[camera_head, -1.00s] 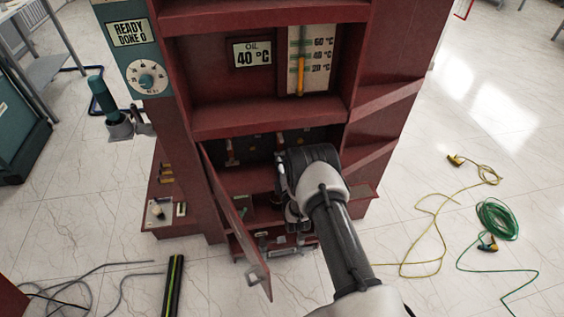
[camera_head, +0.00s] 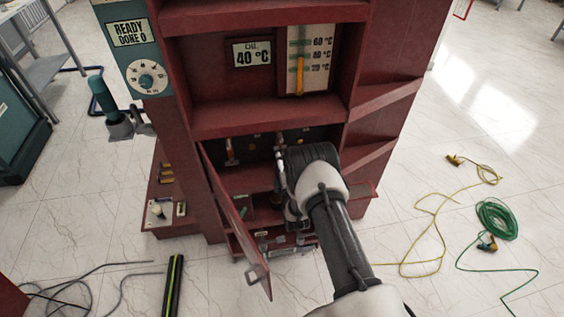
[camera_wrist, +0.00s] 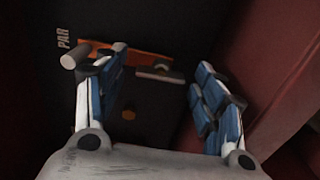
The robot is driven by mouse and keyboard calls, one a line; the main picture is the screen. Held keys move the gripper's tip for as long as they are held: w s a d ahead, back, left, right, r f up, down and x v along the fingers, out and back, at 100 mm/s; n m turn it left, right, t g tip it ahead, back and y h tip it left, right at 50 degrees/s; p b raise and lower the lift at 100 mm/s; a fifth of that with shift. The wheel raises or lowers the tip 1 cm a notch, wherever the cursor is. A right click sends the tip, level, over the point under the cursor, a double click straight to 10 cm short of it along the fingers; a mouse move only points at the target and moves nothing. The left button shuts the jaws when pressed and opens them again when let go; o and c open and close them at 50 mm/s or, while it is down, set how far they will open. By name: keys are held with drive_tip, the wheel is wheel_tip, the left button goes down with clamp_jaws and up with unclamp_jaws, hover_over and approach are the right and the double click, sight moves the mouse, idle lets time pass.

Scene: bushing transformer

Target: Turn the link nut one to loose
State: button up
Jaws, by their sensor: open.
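In the wrist view my gripper (camera_wrist: 162,66) is open, its two blue-padded fingers apart with nothing held between them. Beyond and between them is a dark panel. An orange link bar (camera_wrist: 150,60) lies farther up, partly hidden by the left finger. I cannot tell which nut is link nut one. In the head view, my arm hides most of the gripper, which is inside the lower bay of the red cabinet (camera_head: 245,119).
A grey peg (camera_wrist: 75,59) sticks out beside "PAR" lettering. A red wall (camera_wrist: 270,70) stands close to the right finger. The cabinet's hinged door (camera_head: 236,218) hangs open left of my arm. Yellow cable (camera_head: 437,225) and green cable (camera_head: 497,218) lie on the floor at right.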

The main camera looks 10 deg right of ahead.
drive_tip(key=s, duration=1.2)
drive_tip(key=shift+f, duration=0.1)
